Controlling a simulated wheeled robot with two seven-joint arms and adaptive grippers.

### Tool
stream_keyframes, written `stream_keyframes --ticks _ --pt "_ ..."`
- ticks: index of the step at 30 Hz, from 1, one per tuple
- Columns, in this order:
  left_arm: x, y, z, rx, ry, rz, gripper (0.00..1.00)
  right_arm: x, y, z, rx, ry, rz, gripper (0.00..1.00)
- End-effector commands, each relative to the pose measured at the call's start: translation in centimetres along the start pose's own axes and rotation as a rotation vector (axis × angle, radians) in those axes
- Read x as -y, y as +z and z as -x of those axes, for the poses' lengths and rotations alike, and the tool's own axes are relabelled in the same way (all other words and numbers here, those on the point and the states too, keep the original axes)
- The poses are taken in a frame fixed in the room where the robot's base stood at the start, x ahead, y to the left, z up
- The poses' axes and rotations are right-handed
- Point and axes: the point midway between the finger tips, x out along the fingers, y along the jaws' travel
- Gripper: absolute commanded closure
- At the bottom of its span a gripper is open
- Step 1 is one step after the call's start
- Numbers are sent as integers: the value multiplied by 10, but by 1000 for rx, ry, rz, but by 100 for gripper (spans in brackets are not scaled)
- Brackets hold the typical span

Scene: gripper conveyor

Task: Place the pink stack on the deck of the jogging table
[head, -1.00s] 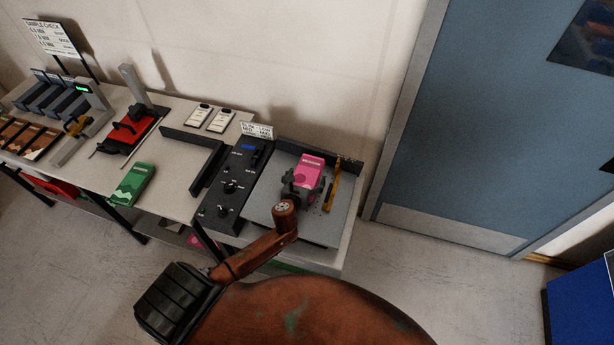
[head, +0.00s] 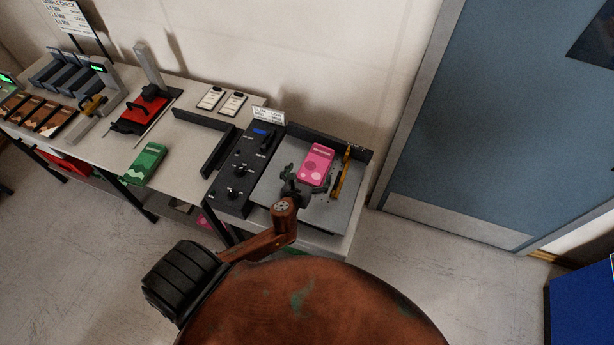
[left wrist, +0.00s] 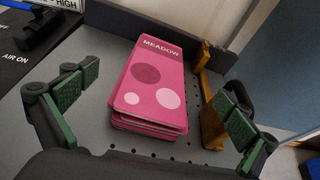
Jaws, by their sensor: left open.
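The pink stack (head: 316,164) of cards marked MEADOW lies flat on the grey deck of the jogging table (head: 322,212). It also shows in the left wrist view (left wrist: 149,88), its cards slightly uneven at the near end. My left gripper (head: 298,180) is open and empty, just in front of the stack's near end. In the left wrist view its two green-padded fingers (left wrist: 160,108) stand wide apart on either side, clear of the stack. A gap shows between the stack and the yellow side guide (left wrist: 210,100). My right gripper is not in view.
A dark control panel (head: 246,170) borders the deck on the left, and a dark raised fence (head: 328,142) runs behind it. A green stack (head: 145,163) lies on the white table (head: 185,150). A red fixture (head: 146,108) stands farther left.

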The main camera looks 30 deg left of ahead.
Motion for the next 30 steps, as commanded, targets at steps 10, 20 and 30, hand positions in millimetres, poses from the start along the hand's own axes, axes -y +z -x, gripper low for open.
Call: stream_keyframes --ticks 10,20,30 --pt "0 0 39 1 -1 1 0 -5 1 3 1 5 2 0" --pt "0 0 40 0 0 1 0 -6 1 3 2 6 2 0" --pt "0 0 40 0 0 1 0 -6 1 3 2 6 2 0"
